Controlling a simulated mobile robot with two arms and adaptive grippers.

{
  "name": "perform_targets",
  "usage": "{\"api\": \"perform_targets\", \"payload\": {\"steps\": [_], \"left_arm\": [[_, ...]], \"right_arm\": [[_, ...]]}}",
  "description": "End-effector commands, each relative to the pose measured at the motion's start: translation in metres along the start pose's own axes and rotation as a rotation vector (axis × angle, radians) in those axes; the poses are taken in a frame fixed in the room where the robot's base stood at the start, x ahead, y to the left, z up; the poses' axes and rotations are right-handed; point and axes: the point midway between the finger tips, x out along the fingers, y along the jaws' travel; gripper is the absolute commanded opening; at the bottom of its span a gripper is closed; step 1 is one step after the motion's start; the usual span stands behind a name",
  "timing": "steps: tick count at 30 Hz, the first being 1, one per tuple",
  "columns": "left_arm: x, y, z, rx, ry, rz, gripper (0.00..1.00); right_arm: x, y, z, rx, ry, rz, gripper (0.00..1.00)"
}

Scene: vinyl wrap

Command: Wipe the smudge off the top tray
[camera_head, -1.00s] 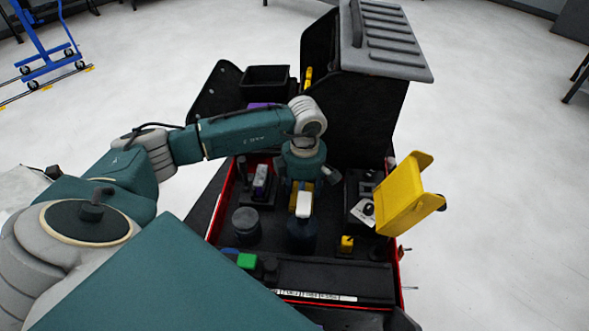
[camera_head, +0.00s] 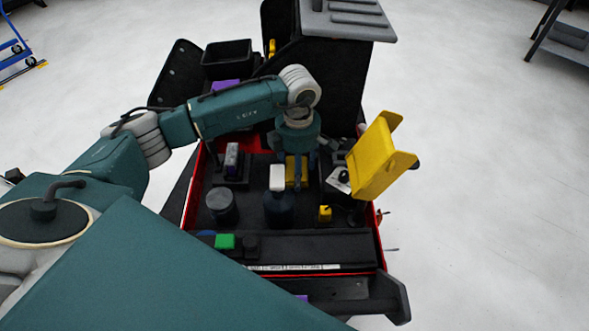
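The top tray (camera_head: 367,235) is a black tray with red edges on the cart, filled with several items. I cannot make out a smudge on it. My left gripper (camera_head: 297,185) points down over the middle of the tray, just behind and right of a dark blue bottle (camera_head: 279,212) with a white top. A yellow piece shows at its fingertips; I cannot tell whether it is held or lies behind them. The finger opening is too small to judge. My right gripper is not in view.
A yellow bracket (camera_head: 374,160) rises at the tray's right edge. A dark round container (camera_head: 221,207) and a green block (camera_head: 225,241) are at left and front. A black bin (camera_head: 227,56) and a tall black panel (camera_head: 325,85) stand behind. Open floor lies to the right.

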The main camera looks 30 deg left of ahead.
Motion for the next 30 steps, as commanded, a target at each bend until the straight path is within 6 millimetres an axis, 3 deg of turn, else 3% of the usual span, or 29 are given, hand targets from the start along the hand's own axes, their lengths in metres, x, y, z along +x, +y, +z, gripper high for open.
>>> {"api": "perform_targets", "payload": {"steps": [5, 21, 30], "left_arm": [[-0.005, 0.0, 0.0, 0.0, -0.001, 0.001, 0.38], [-0.057, 0.001, 0.0, 0.001, -0.001, 0.002, 0.38], [-0.06, 0.0, 0.0, 0.001, 0.0, 0.0, 0.38]], "right_arm": [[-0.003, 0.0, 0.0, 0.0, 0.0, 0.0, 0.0], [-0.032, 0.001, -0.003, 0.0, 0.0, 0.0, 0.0], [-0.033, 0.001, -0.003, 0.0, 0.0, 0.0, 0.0]]}}
